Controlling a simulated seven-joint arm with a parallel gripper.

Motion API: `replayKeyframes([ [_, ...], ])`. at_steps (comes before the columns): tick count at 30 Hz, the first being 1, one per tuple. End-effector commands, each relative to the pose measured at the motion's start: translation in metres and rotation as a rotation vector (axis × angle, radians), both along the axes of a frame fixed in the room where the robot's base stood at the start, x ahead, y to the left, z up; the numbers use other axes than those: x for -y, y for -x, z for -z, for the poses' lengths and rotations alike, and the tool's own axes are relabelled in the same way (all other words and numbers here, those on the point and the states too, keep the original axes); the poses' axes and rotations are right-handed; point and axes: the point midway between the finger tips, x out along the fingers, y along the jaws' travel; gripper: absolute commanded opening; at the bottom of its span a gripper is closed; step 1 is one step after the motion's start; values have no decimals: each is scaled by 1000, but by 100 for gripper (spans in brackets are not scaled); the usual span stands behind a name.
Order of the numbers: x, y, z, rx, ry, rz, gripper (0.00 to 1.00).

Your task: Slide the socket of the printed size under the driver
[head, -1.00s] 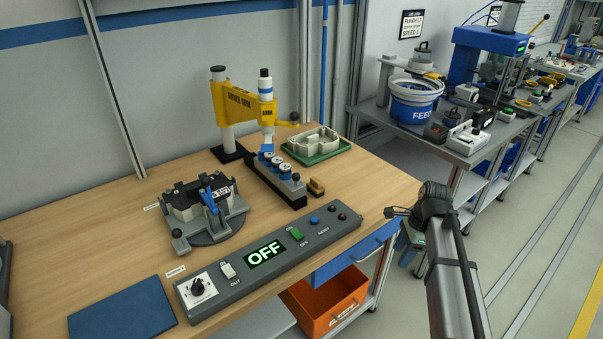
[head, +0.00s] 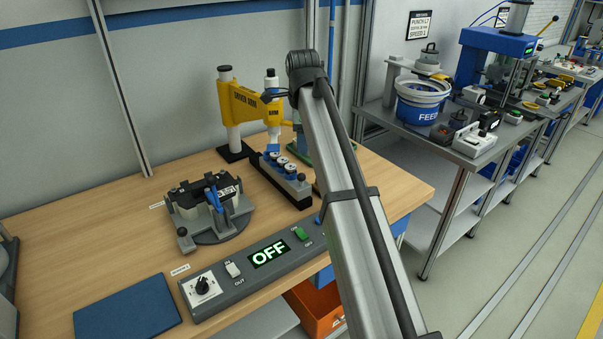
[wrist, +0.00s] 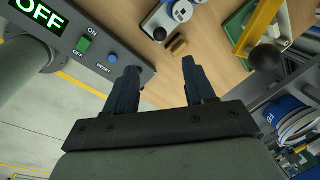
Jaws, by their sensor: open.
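The yellow driver arm (head: 243,103) stands on a post at the back of the bench, its spindle pointing down. Below and in front of it is a dark slide rack (head: 298,188) with several round-topped sockets (head: 282,161) in a row. The rack's near end also shows in the wrist view (wrist: 157,22). A grey-black part with a printed label (head: 229,190) sits in a fixture (head: 215,233) to the left; the print is too small to read. My gripper (wrist: 160,67) is open and empty above the bench front, short of the rack. In the head view my arm hides it.
A control box (head: 215,294) showing OFF runs along the front edge. A black ball knob (wrist: 265,57) is near my gripper's right side. A blue mat (head: 127,308) lies front left.

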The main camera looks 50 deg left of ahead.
Motion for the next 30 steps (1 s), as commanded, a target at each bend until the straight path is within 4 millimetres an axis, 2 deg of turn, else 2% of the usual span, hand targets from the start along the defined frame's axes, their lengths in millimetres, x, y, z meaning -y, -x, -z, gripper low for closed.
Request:
replayKeyframes([
  [5,-2,0,13,1,1,0,54],
  [18,-14,-8,87,0,1,-1,54],
  [24,-19,-12,115,0,0,-1,54],
  [30,-22,-13,130,1,-1,-1,54],
])
